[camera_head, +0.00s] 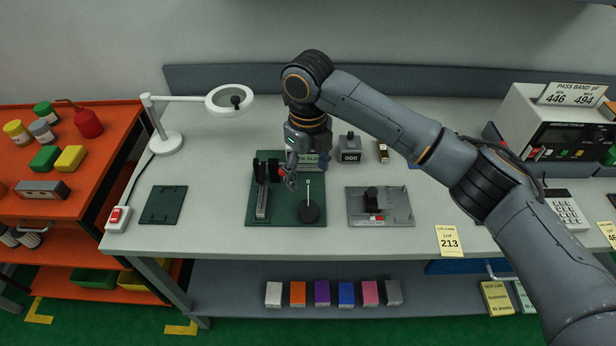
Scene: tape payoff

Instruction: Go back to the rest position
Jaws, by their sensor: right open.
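My right arm comes in from the lower right and reaches over the bench (390,240). My right gripper (291,182) points down above the dark green fixture plate (285,215) in the middle of the bench. It is open, and I see nothing between its fingers. Just left of it on the plate stands a dark upright holder (262,190) with a grey bar. Just right of it is a round black base with a thin post (309,212). My left gripper is not in view.
A grey fixture (395,208) stands right of the plate, and a magnifier lamp (168,142) at the back left. A meter box (550,125) stands at the right. The front strip of the bench is mostly clear.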

